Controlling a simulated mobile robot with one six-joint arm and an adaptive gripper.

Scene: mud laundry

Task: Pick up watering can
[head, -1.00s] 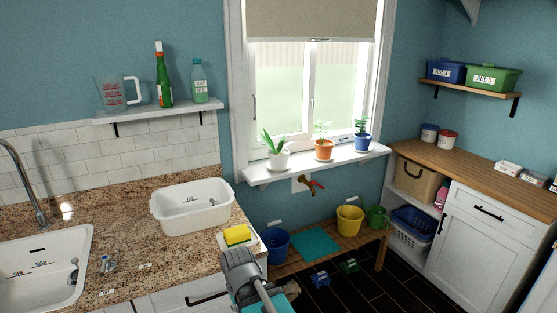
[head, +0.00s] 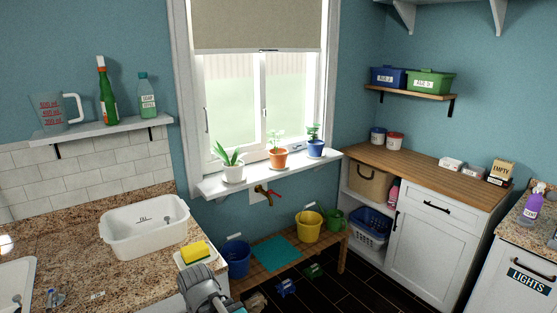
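A small green vessel (head: 335,220), which looks like the watering can, stands at the right end of the low wooden bench under the window. It is partly hidden behind the yellow bucket (head: 309,226), and its spout cannot be made out. Part of my arm shows at the bottom edge, in front of the counter corner and well apart from the green vessel. My gripper's fingers are not in view.
The bench (head: 340,238) also holds a blue bucket (head: 237,258) and a teal mat (head: 276,252). Small blue (head: 286,287) and green (head: 313,270) items lie on the dark floor before it. The granite counter (head: 60,225) is left; a white cabinet (head: 427,226) is right.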

